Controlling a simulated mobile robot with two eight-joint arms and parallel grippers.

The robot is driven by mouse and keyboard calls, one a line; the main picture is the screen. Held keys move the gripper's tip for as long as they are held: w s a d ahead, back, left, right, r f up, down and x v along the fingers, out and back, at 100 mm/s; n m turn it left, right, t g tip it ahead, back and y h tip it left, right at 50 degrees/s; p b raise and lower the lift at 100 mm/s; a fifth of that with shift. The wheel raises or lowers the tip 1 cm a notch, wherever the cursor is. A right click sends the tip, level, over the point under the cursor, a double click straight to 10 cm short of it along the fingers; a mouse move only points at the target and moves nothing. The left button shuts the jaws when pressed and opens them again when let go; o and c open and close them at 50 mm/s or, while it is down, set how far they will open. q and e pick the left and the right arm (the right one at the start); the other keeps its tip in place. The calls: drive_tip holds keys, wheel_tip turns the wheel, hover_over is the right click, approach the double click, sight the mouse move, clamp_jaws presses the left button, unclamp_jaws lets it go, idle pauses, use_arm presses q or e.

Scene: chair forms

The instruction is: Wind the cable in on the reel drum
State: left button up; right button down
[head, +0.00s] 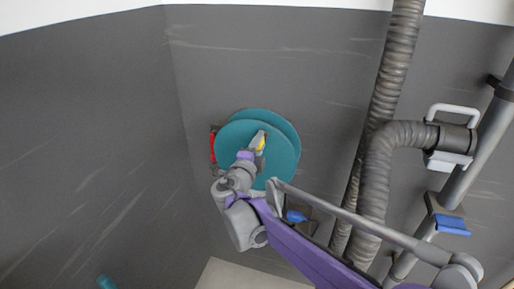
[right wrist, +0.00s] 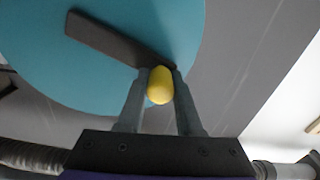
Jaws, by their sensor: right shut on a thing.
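The reel drum (head: 279,160) is a teal double disc mounted on the dark grey wall. Its face fills the upper left of the right wrist view (right wrist: 50,60). A dark crank arm (right wrist: 112,36) lies across the disc and ends at a yellow knob (right wrist: 159,85). My right gripper (head: 260,142) is at the disc's face with its two fingers closed around the yellow knob, which also shows in the head view (head: 262,144). A red part (head: 212,147) shows at the drum's left edge. I cannot make out the cable. My left gripper is not in view.
Ribbed grey hoses (head: 394,70) run down the wall right of the drum. A pipe (head: 480,150) with a white-handled fitting (head: 449,140) and a blue lever (head: 452,225) stands farther right. The wall left of the drum is bare.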

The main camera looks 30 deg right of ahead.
drive_tip(key=shift+w+a, duration=0.1)
idle(0.4)
drive_tip(key=c, duration=0.6)
unclamp_jaws()
drive_tip(key=shift+s+a+f+b, duration=0.15)
drive_tip(key=shift+s+a+b, duration=0.1)
drive_tip(key=shift+a+b, duration=0.3)
drive_tip(key=b+v, duration=0.9)
drive_tip(key=shift+s, duration=0.35)
drive_tip(key=shift+a, duration=0.15)
